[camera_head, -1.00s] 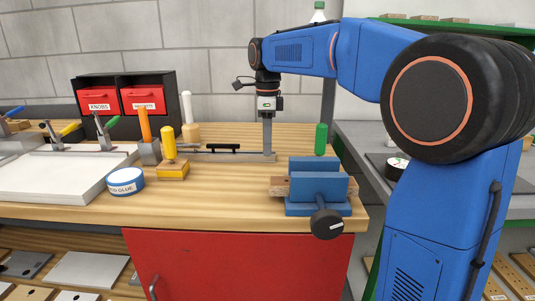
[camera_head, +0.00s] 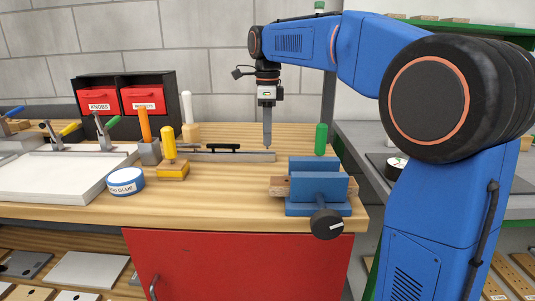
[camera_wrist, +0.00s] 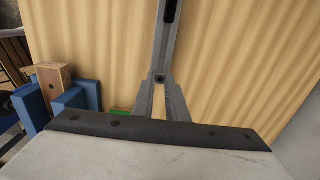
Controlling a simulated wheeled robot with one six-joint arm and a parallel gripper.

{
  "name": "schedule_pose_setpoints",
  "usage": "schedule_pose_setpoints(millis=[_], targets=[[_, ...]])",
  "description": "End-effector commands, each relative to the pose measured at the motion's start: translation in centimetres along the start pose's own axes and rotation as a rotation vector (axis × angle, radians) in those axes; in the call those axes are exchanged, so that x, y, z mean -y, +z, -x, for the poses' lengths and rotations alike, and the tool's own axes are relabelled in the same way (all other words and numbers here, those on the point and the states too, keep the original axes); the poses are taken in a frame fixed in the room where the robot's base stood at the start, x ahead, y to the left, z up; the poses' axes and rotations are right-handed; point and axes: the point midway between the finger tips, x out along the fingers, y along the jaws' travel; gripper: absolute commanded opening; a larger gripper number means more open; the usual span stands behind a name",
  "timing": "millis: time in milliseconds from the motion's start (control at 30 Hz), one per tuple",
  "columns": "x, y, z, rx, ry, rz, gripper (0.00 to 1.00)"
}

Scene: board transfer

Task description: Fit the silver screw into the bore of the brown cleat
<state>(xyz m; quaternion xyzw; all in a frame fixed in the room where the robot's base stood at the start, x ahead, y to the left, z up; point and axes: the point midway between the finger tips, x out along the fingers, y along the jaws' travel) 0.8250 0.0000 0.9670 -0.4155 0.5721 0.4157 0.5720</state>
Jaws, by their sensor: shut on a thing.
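My gripper (camera_head: 267,147) points straight down over the right end of a grey bar on the bench. The brown cleat (camera_head: 280,186) is clamped in the blue vise (camera_head: 318,188), to the right of and nearer than my gripper. In the wrist view the cleat (camera_wrist: 52,76) is at the left, with its dark bore visible. The screw is well apart from the cleat.
The grey bar (camera_head: 225,156) with a black handle lies below my gripper. A green-handled tool (camera_head: 321,139) stands behind the vise. A yellow-handled tool (camera_head: 170,150), a blue tape roll (camera_head: 125,182) and a white tray (camera_head: 50,175) are to the left. Bench between bar and vise is clear.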

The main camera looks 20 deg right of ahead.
Motion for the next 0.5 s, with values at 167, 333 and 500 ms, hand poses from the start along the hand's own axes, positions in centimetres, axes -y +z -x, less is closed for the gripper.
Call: schedule_pose_setpoints(millis=[167,333,500], targets=[[0.0,0.0,1.2,0.001,-0.001,0.0,0.0],[0.0,0.0,2.2,0.0,-0.001,0.0,0.0],[0.0,0.0,3.0,0.0,0.0,0.0,0.0]])
